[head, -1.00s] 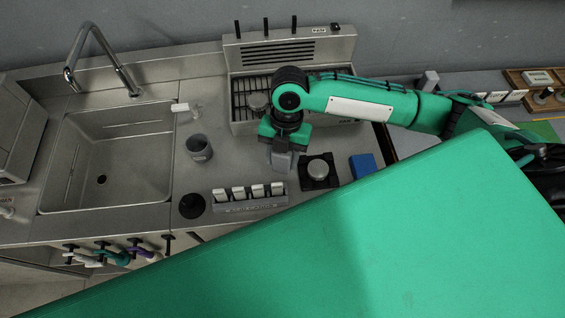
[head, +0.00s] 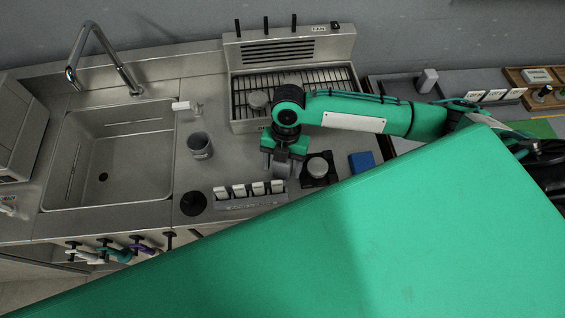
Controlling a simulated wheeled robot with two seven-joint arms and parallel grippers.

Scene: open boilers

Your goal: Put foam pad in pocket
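A blue block (head: 362,162), possibly the foam pad, lies flat on the steel counter right of a black square holder with a round grey top (head: 319,168). I cannot tell for sure which thing is the pocket. My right gripper (head: 281,168) points down at the counter, left of the black holder and behind the rack of white pieces. Its fingers are small and partly hidden by its own body, so I cannot tell whether they are open or hold anything. My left gripper is not in view.
A rack with several white pieces (head: 250,204), a black round cup (head: 193,204) and a grey cup (head: 199,146) stand on the counter. A sink (head: 120,150) is at left. A grill unit (head: 300,85) stands behind. My large green body part covers the lower right.

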